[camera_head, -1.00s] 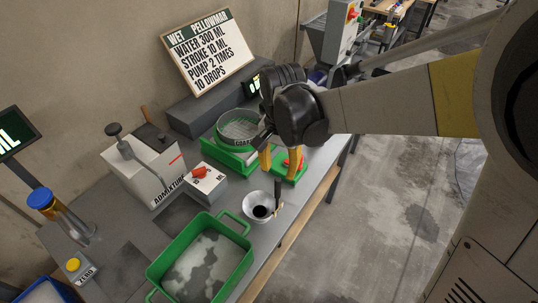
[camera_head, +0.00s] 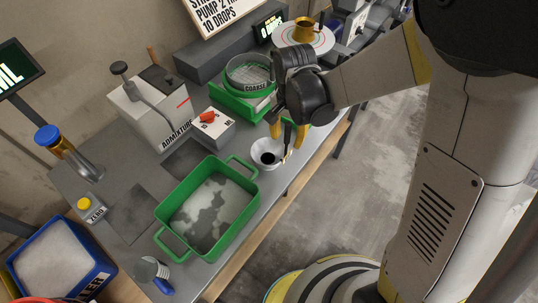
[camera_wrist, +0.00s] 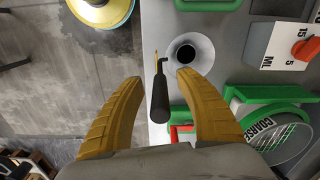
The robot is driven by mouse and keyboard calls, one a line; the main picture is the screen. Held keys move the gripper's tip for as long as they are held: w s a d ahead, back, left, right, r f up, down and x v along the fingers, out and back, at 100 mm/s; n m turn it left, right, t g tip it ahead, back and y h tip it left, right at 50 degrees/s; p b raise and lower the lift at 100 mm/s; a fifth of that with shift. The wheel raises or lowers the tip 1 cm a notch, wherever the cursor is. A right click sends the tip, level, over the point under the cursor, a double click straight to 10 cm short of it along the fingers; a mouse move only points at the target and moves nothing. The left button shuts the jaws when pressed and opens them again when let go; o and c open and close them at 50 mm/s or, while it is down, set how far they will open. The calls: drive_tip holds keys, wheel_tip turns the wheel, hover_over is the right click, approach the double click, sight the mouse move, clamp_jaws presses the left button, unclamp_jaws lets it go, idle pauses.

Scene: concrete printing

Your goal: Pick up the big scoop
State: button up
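A white funnel-like bowl with a dark centre (camera_head: 265,152) stands near the front edge of the grey bench. It also shows in the wrist view (camera_wrist: 200,44). A black upright handle (camera_wrist: 159,98) on a thin bent stem is close beside it, at the bench edge. I take this handle for the big scoop's, but cannot tell whether it is joined to the bowl. My gripper (camera_head: 289,137) is over the handle with its yellow fingers apart. In the wrist view my gripper (camera_wrist: 160,77) is open and empty, with the handle between its fingers and touching neither.
A green tray of grey-white material (camera_head: 251,190) lies nearby. A green-framed coarse sieve (camera_head: 248,73) and a dial box (camera_head: 212,130) stand behind. A blue bin (camera_head: 99,271) is at lower left. Floor is open beyond the bench edge.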

clamp_jaws()
